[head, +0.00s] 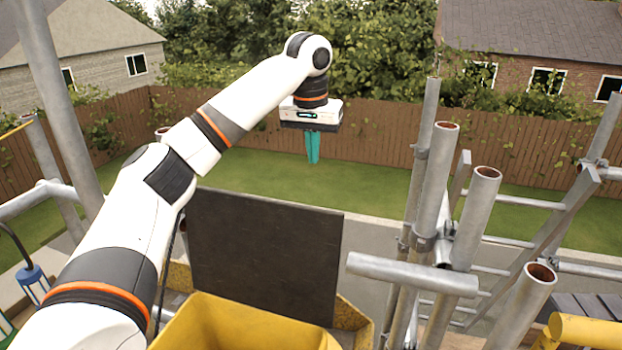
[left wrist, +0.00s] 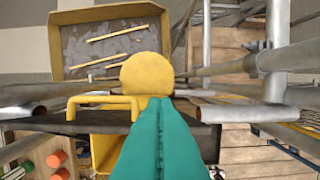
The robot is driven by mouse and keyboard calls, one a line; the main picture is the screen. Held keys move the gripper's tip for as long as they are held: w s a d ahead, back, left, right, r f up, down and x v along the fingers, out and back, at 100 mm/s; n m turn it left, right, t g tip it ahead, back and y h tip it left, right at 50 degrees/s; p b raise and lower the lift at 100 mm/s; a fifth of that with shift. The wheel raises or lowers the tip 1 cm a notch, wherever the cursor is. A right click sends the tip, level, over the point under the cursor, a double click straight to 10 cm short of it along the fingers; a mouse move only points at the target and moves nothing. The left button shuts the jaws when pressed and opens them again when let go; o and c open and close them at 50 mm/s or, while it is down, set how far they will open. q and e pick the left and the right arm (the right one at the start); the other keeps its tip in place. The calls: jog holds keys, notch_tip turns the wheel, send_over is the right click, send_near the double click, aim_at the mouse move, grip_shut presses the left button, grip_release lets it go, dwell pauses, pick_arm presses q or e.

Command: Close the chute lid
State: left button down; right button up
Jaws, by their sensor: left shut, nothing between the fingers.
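The chute lid (head: 265,250) is a dark flat panel. It stands upright, open, at the far side of the yellow chute (head: 245,325), whose mouth shows at the bottom of the head view. My left gripper (head: 313,147) points down with its green fingers shut and empty, above and beyond the lid, apart from it in the head view. In the left wrist view the shut fingers (left wrist: 160,115) fill the lower middle. The lid (left wrist: 60,125) shows there as a dark band, partly hidden behind the fingers. My right gripper is not in view.
Scaffold tubes (head: 430,190) stand right of the lid, with a short horizontal tube (head: 412,272) near its right edge. A yellow skip (left wrist: 110,14) with rubble lies below in the wrist view. A yellow rail (left wrist: 100,100) and rounded yellow piece (left wrist: 147,73) are near the fingers.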

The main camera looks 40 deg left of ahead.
pick_arm(q)
jog(key=s+d+f+p, duration=0.1)
jog(key=s+f+p, duration=0.1)
jog(key=f, duration=0.6)
jog(key=shift+s+f, duration=0.3)
jog(key=shift+s, duration=0.2)
jog(key=shift+d, duration=0.1)
jog(key=shift+p, duration=0.3)
